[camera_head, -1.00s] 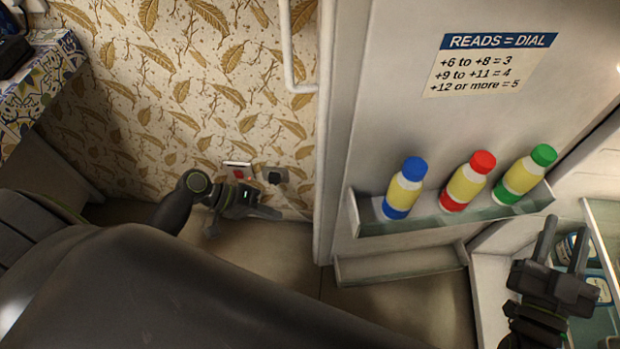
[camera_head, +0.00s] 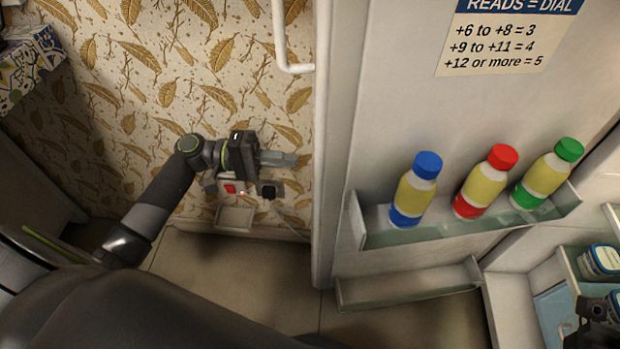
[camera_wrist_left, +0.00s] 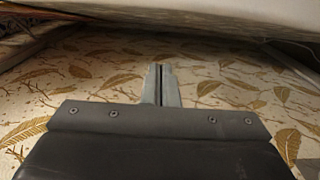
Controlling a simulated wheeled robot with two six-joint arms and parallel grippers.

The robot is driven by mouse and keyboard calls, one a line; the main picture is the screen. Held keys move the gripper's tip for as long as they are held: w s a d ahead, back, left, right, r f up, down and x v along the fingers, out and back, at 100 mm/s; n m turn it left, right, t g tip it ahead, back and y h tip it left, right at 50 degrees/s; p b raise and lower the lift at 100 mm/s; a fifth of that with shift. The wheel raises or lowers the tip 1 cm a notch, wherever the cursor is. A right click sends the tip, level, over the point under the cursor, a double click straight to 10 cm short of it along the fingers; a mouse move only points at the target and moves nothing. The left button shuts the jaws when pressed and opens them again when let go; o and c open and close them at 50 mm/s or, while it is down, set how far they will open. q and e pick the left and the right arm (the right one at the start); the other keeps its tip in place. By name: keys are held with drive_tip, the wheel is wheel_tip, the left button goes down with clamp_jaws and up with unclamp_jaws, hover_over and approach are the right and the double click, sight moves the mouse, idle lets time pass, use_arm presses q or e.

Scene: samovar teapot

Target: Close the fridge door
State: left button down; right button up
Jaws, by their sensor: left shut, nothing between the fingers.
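The white fridge door (camera_head: 400,120) stands open in the head view, its inner face with shelves towards me. A white bar handle (camera_head: 279,40) shows at its left, on the outer side. My left gripper (camera_head: 290,159) is left of the door's edge, apart from it, in front of the wallpapered wall. Its fingers are shut and empty, as the left wrist view (camera_wrist_left: 163,70) also shows. A part of my right gripper (camera_head: 598,312) shows at the lower right edge near the fridge interior; its fingers are not clear.
Bottles with blue (camera_head: 415,190), red (camera_head: 484,182) and green (camera_head: 547,174) caps stand in the door shelf (camera_head: 400,238). A tub (camera_head: 600,262) sits inside the fridge. Sockets with a plugged cord (camera_head: 268,190) are on the wall below my left gripper. A patterned tiled surface (camera_head: 30,70) is at far left.

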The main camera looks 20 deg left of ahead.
use_arm(q)
drive_tip(key=s+d+b, duration=0.1)
drive_tip(key=s+d, duration=0.1)
drive_tip(key=d, duration=0.4)
drive_tip(key=shift+d, duration=0.35)
drive_tip(key=shift+s, duration=0.1)
drive_tip(key=shift+s, duration=0.1)
